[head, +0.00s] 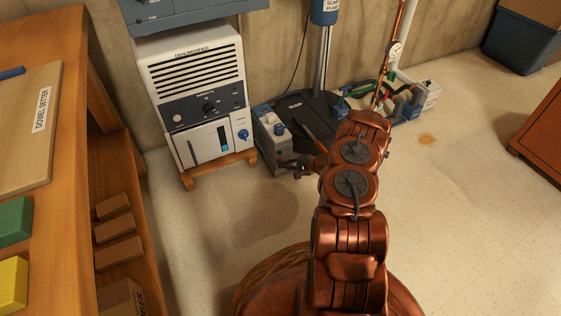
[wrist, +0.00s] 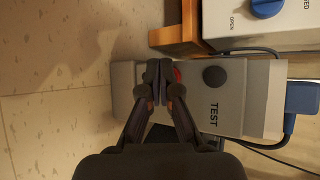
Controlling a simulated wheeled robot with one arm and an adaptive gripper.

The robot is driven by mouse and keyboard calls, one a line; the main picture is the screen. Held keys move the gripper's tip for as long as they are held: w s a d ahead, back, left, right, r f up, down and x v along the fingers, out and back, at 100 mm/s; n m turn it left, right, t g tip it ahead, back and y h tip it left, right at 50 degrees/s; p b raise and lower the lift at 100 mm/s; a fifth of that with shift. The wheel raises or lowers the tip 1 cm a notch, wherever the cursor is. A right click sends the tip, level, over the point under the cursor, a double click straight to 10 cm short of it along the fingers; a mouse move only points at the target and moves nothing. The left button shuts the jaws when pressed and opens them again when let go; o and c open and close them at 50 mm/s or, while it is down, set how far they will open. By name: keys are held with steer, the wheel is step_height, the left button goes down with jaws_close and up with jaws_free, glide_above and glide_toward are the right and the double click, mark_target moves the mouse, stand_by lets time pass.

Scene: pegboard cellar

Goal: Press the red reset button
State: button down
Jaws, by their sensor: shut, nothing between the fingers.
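The red reset button (wrist: 177,74) shows in the wrist view as a small red patch on the grey control box (wrist: 255,100), mostly hidden by my fingers. A dark round button (wrist: 214,76) sits to its right, by the word TEST. My gripper (wrist: 158,70) is shut and empty. Its tips overlap the left edge of the red patch; I cannot tell if they touch it. In the head view my gripper (head: 301,168) is at the front lower part of the grey box (head: 270,143), and the red button cannot be made out there.
A white dehumidifier (head: 195,85) on a wooden stand (head: 215,170) is close left of the box. A dark sump cover (head: 300,110) and pipes stand behind. A wooden bench (head: 75,60) fills the left. The floor at right is mostly clear.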

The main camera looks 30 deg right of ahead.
steer(key=shift+w, duration=0.25)
steer(key=shift+s, duration=0.2)
stand_by(0.4)
steer(key=shift+s+a, duration=0.1)
steer(key=shift+s, duration=0.55)
steer(key=shift+s+a+p, duration=0.2)
steer(key=shift+s+p, duration=0.85)
steer(key=shift+s, duration=1.4)
